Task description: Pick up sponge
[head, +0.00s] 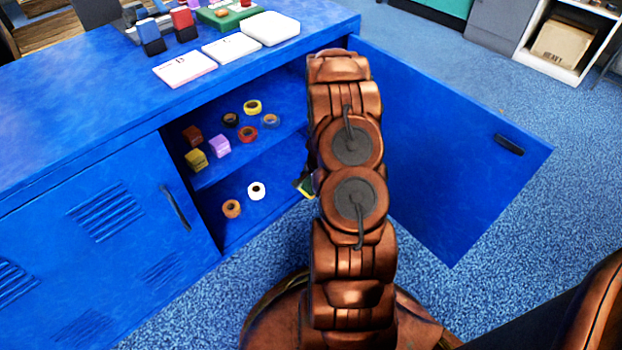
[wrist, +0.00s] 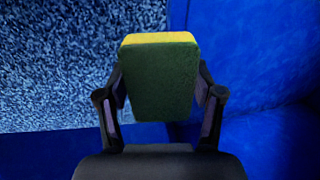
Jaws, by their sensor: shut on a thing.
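The sponge (wrist: 160,78) has a dark green face and a yellow edge. In the wrist view it sits between the two fingers of my gripper (wrist: 160,100), which is shut on its sides. In the head view a small green and yellow bit of the sponge (head: 304,186) shows at the left of my arm, in front of the open cabinet (head: 232,236). My arm hides most of the sponge and the gripper there. Blue carpet and blue cabinet surfaces lie behind the sponge in the wrist view.
The cabinet's right door (head: 450,150) stands open; its left door (head: 105,225) is shut. The upper shelf holds tape rolls (head: 253,107) and small blocks (head: 219,146). A white roll (head: 257,191) and an orange roll (head: 232,208) are lower. White pads (head: 231,47) lie on top.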

